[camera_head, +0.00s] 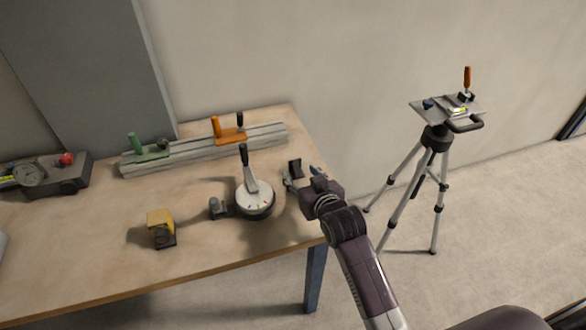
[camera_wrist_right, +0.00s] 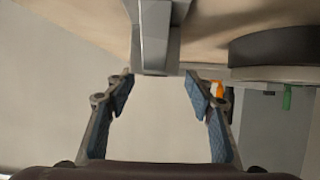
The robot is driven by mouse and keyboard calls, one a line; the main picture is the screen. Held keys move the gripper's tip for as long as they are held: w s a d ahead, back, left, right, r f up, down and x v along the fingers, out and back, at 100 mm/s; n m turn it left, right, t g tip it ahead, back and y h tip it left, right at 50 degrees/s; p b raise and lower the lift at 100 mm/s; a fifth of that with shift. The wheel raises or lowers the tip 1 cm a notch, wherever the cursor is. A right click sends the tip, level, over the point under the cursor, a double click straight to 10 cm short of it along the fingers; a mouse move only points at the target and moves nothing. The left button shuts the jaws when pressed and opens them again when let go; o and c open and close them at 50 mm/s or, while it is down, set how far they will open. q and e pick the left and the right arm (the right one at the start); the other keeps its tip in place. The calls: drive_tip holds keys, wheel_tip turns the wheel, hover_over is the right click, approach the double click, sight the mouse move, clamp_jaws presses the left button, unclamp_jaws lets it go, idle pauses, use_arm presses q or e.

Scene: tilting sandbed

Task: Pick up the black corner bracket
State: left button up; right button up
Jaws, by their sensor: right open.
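The black corner bracket (camera_head: 295,168) appears as a small dark upright piece near the table's right end, partly hidden by my right gripper. In the right wrist view, a grey angular piece (camera_wrist_right: 155,38), apparently the same bracket, comes down from the top centre. My right gripper (camera_head: 304,178) is at the bracket, right of the round lever base. Its blue-padded fingers (camera_wrist_right: 159,86) are apart, with the piece lined up between their tips and a gap on each side. I cannot tell its exact depth between them. My left gripper is not in view.
A round base with a black-handled lever (camera_head: 254,200) stands close left of my right gripper. A yellow block (camera_head: 160,225) and a rail (camera_head: 190,152) with green and orange clamps are on the table (camera_head: 90,245). A tripod (camera_head: 436,140) stands right of the table.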

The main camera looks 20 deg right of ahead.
sight(296, 165)
drive_tip(key=shift+w+f, duration=0.15)
drive_tip(key=shift+w, duration=0.55)
drive_tip(key=shift+d+x, duration=0.15)
drive_tip(key=shift+x, duration=1.25)
drive_tip(key=shift+d+x, duration=0.2)
drive_tip(key=shift+x, duration=1.2)
drive_tip(key=shift+s+f, duration=0.1)
drive_tip(key=shift+f, duration=0.05)
drive_tip(key=c, duration=1.3)
